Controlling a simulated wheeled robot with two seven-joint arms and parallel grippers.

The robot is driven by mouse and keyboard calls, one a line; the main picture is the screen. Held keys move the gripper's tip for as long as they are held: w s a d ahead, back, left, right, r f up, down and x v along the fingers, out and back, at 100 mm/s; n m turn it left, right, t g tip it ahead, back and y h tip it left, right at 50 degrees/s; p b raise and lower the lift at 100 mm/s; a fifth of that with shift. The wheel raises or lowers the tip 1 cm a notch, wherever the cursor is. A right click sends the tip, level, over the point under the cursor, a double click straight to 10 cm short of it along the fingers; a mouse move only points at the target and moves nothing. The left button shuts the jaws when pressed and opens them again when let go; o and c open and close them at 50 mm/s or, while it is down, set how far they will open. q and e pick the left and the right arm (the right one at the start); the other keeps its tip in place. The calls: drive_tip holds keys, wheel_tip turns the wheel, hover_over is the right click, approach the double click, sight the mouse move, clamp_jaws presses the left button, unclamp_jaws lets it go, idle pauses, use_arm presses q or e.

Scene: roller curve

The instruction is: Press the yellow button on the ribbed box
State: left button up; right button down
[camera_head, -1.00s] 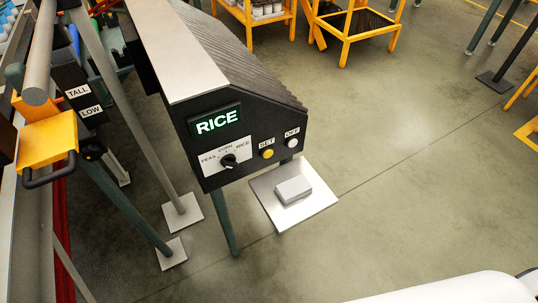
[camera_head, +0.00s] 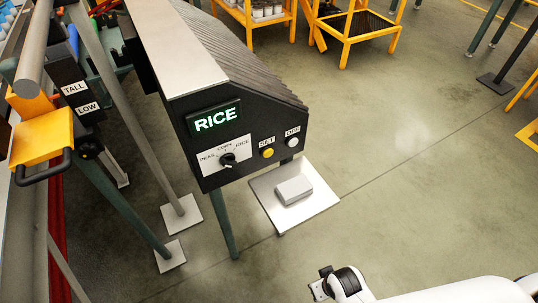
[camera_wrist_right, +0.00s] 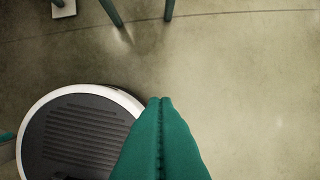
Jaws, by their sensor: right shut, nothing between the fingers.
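The ribbed box (camera_head: 240,62) is black with a slanted ribbed side and a lit RICE display (camera_head: 214,119). Its front panel has a yellow button (camera_head: 267,153) under a SET label. A white button (camera_head: 292,142) under an OFF label is to its right, and a selector knob (camera_head: 228,159) to its left. My right arm comes in at the bottom right of the head view, well below and apart from the box. My right gripper shows in the right wrist view (camera_wrist_right: 160,104), with its green fingers shut and empty above the floor. My left gripper is not in view.
A metal plate with a grey block (camera_head: 294,189) sits below the panel. An orange bracket with a black handle (camera_head: 42,143) and a TALL/LOW box (camera_head: 76,84) stand at left. Green legs (camera_head: 222,222) reach the floor. Open floor (camera_head: 400,190) lies to the right.

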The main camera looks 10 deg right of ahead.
sight(268, 153)
drive_tip(key=w+d+r+n+t+h+b, duration=0.1)
drive_tip(key=w+d+r+n+h, duration=0.2)
drive_tip(key=r, duration=0.4)
drive_tip(key=w+r+n+t+h, duration=0.2)
drive_tip(key=w+r+h, duration=0.15)
drive_tip(key=r, duration=0.35)
drive_tip(key=w+a+r+n+t, duration=0.2)
drive_tip(key=w+a+n+t, duration=0.1)
drive_tip(key=w+n+t, duration=0.1)
drive_tip(key=w+a+r+n+t+h, duration=0.1)
drive_tip(key=w+a+r+n+t, duration=0.1)
drive_tip(key=w+a+n+t, duration=0.1)
drive_tip(key=w+a+r+n+t+h, duration=0.1)
drive_tip(key=w+a+r+n+t, duration=0.2)
drive_tip(key=w+n, duration=0.3)
drive_tip(key=shift+w+a+n+t+h, duration=0.2)
drive_tip(key=shift+n+t, duration=0.25)
drive_tip(key=shift+n, duration=0.3)
drive_tip(key=shift+w+a+n+t+h, duration=0.1)
drive_tip(key=shift+w+a+n+t, duration=0.15)
drive_tip(key=shift+n+t, duration=0.35)
drive_tip(key=shift+w+a, duration=0.1)
